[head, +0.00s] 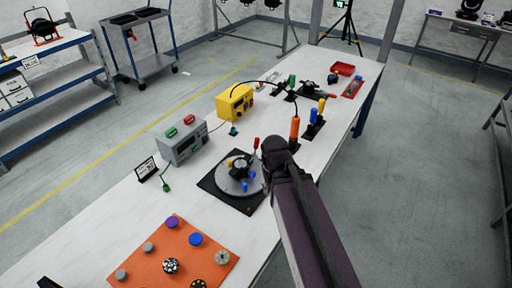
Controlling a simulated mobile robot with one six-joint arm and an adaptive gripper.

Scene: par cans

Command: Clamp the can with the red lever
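A round grey plate (227,187) sits on a black square base (236,204) near the middle of the table. A small black body, likely the can (240,168), stands on the plate, with yellow and blue parts around it. A red lever (256,143) stands upright at the plate's far right edge, just left of my arm. Whether the lever presses on the can is too small to tell. My dark arm comes up from the lower right and ends in a rounded joint right of the plate. My gripper's fingers do not show; the arm may hide them.
An orange board (150,262) with several knobs lies at the near end of the white table (110,212). A grey box (183,149) with red and green tops and a yellow box (235,116) stand behind the plate. An orange cylinder (294,128) stands beyond my arm.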

